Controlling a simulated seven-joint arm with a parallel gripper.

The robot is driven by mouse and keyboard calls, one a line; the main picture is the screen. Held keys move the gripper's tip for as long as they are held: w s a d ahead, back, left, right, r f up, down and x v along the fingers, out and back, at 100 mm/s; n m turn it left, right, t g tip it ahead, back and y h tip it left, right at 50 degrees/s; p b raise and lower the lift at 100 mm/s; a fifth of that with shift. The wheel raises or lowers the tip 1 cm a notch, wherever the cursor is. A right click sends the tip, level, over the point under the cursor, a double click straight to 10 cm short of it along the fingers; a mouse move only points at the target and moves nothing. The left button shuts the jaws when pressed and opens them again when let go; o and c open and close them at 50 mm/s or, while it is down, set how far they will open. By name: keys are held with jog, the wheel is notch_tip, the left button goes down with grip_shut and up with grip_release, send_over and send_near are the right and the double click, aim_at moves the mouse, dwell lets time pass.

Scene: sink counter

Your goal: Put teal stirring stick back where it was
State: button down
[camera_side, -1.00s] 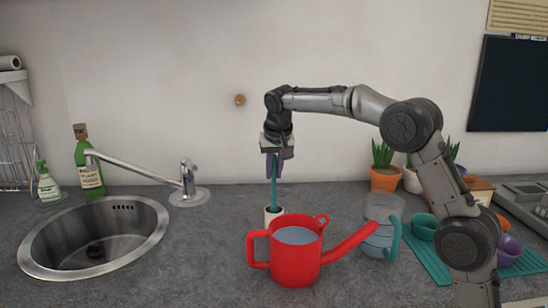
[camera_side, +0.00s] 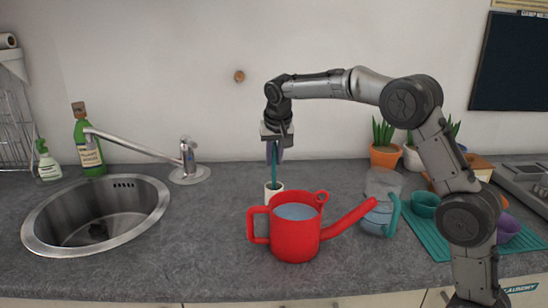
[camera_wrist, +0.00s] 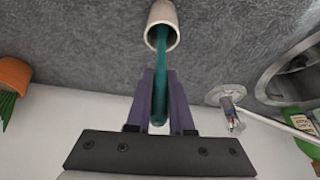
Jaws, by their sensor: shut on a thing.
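The teal stirring stick (camera_side: 274,169) stands upright, its lower end inside a small white cup (camera_side: 271,194) behind the red watering can. My gripper (camera_side: 274,156) is shut on the upper part of the stick, above the cup. In the wrist view my purple fingers (camera_wrist: 160,103) lie on either side of the stick (camera_wrist: 160,65). The stick runs into the mouth of the white cup (camera_wrist: 167,14). Its lower tip is hidden inside.
The red watering can (camera_side: 295,238), holding water, stands in front of the cup. A clear pitcher (camera_side: 381,205) is right of it, with potted plants (camera_side: 385,155) behind. The sink (camera_side: 95,225) and faucet (camera_side: 187,160) are left. Counter between sink and can is clear.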

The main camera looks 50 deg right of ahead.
jog(key=shift+f, duration=0.55)
dwell(0.4)
jog(key=c, duration=0.7)
grip_release()
jog(key=shift+r, duration=0.1)
jog(key=shift+v, duration=1.4)
